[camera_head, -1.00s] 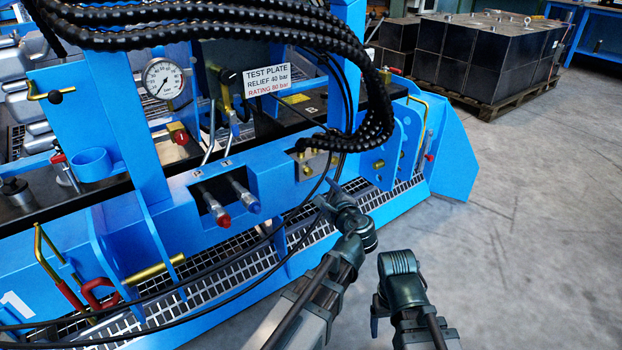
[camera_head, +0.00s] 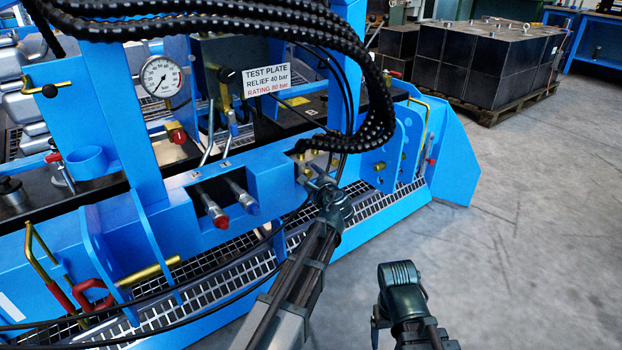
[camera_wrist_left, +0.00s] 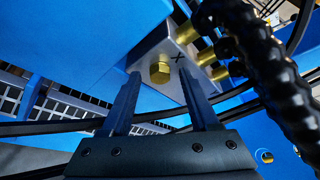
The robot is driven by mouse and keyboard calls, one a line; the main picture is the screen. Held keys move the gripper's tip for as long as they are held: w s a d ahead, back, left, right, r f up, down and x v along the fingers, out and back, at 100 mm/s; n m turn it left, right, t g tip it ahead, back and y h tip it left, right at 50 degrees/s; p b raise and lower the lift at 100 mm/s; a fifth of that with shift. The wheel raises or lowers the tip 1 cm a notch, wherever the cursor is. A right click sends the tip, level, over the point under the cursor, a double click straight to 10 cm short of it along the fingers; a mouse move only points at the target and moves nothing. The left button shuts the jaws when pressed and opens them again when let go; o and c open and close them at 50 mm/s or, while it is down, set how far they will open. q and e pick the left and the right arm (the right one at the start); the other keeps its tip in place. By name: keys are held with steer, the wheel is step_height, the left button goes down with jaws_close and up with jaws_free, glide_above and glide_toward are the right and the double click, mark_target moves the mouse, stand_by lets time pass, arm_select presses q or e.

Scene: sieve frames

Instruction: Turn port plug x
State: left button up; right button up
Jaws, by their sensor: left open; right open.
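Port plug X is a brass hex-headed plug (camera_wrist_left: 160,72) on a pale metal block (camera_wrist_left: 167,48), beside a black X mark. In the left wrist view it sits beyond and between my left gripper's (camera_wrist_left: 162,90) two dark fingers, which are spread apart with nothing held. Whether the fingertips reach alongside the plug's head is hard to tell. In the head view my left gripper (camera_head: 317,183) is right at the block (camera_head: 312,160) and partly covers it. My right gripper (camera_head: 398,275) is off to the right over the floor, away from the block; its fingers are hard to make out.
Other brass fittings (camera_wrist_left: 205,56) stick out of the block's side. A thick black hose bundle (camera_head: 375,110) hangs close by the block, and thin black hoses pass under it. Red-tipped (camera_head: 221,221) and blue-tipped couplings stand to the left. Grey floor (camera_head: 520,220) is clear at right.

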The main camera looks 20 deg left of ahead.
arm_select(q)
jaws_close()
